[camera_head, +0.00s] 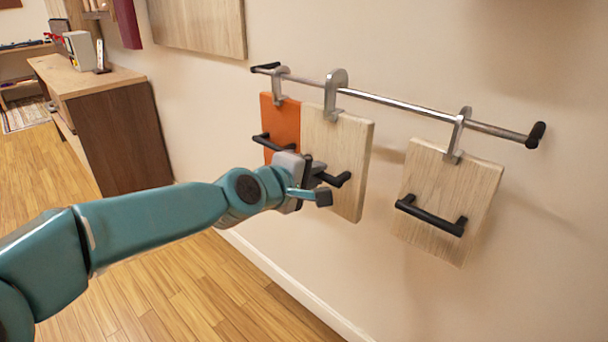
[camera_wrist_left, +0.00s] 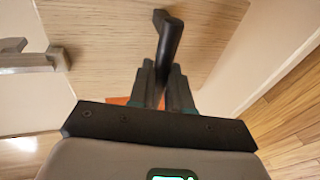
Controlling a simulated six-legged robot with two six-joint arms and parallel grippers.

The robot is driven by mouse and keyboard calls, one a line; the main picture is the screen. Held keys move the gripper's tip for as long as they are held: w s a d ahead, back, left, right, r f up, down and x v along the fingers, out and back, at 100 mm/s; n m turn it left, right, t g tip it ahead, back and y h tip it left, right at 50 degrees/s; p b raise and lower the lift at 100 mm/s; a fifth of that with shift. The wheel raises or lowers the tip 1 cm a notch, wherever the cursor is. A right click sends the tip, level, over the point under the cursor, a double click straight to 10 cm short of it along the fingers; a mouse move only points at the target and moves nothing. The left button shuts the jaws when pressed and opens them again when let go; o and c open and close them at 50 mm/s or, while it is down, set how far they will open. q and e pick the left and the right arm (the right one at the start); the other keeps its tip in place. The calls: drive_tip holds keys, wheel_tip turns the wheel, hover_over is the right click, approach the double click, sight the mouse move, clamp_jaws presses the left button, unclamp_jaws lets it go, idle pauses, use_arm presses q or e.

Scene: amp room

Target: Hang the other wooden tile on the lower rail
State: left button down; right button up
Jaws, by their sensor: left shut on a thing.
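A pale wooden tile (camera_head: 345,150) with a grey metal hook (camera_head: 336,90) is upright near the middle of the rail (camera_head: 400,103). Its hook lines up with the rail; I cannot tell whether it rests on it. My left gripper (camera_head: 315,183) is shut on this tile's black handle, which also shows between the fingers in the left wrist view (camera_wrist_left: 169,45). Another wooden tile (camera_head: 445,190) hangs by its hook on the rail's right part, slightly tilted. My right gripper is not in view.
An orange tile (camera_head: 281,122) hangs at the rail's left, partly covered by the held tile. The rail has black end caps. A wooden cabinet (camera_head: 118,135) stands at the back left. Bare wall lies between the two wooden tiles.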

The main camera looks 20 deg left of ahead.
sight(331, 162)
use_arm(q)
drive_tip(key=shift+w+d+r+p, duration=0.1)
drive_tip(key=shift+w+d+p, duration=0.25)
drive_tip(key=shift+w, duration=0.55)
drive_tip(key=shift+w+d+r+p, duration=0.1)
drive_tip(key=shift+w+d+p, duration=0.25)
drive_tip(key=shift+w, duration=0.55)
drive_tip(key=shift+w+d+p, duration=0.3)
drive_tip(key=shift+w+p, duration=0.1)
drive_tip(key=shift+w, duration=0.5)
drive_tip(key=shift+w+f+b, duration=0.2)
drive_tip(key=shift+f+b, duration=0.55)
drive_tip(key=shift+f, duration=0.05)
drive_tip(key=shift+f+b, duration=0.65)
